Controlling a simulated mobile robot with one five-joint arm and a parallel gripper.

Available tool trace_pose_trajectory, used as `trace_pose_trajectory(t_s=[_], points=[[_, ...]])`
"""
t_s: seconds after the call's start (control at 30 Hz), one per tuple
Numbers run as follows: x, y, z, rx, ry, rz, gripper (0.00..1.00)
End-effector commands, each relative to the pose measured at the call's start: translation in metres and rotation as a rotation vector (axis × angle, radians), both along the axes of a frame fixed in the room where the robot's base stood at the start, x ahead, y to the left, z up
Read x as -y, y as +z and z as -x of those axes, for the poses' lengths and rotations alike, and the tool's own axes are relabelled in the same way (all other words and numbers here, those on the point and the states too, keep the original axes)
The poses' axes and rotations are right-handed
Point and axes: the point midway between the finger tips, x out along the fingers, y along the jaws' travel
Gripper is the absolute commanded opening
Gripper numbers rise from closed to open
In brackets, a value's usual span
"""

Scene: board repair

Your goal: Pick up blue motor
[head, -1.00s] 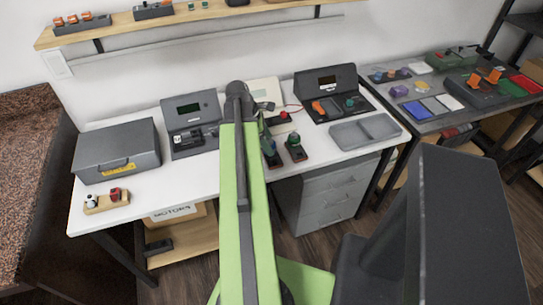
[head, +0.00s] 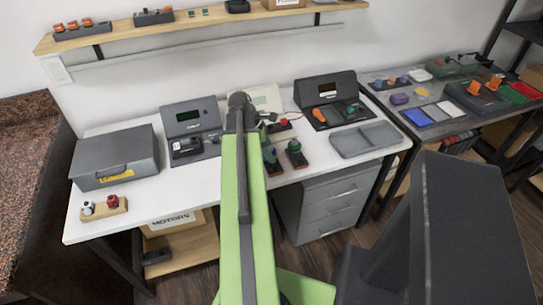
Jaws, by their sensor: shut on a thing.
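The blue motor (head: 271,155) shows as a small dark blue-teal shape at a dark red-based stand, just right of my arm on the white workbench (head: 335,173). My gripper (head: 267,142) is at the far end of my green arm, over this stand. It is shut on the blue motor, though the arm hides most of the fingers and the contact. I cannot tell whether the motor is clear of the stand. A green motor (head: 294,147) stands on a similar dark red base (head: 299,161) just to the right.
A grey lidded box (head: 115,155) and a grey console (head: 190,125) stand on the left. A wooden block (head: 105,209) holds two small parts at the front left. A shelf runs above.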

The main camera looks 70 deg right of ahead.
Motion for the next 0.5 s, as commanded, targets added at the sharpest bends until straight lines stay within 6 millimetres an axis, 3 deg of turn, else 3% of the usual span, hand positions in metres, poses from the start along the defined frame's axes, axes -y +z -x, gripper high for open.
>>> trace_pose_trajectory(t_s=[0.27,0.5], points=[[0.000,0.015,0.000,0.000,0.000,0.000,0.04],[-0.001,0.053,0.005,0.000,-0.001,0.000,0.04]])
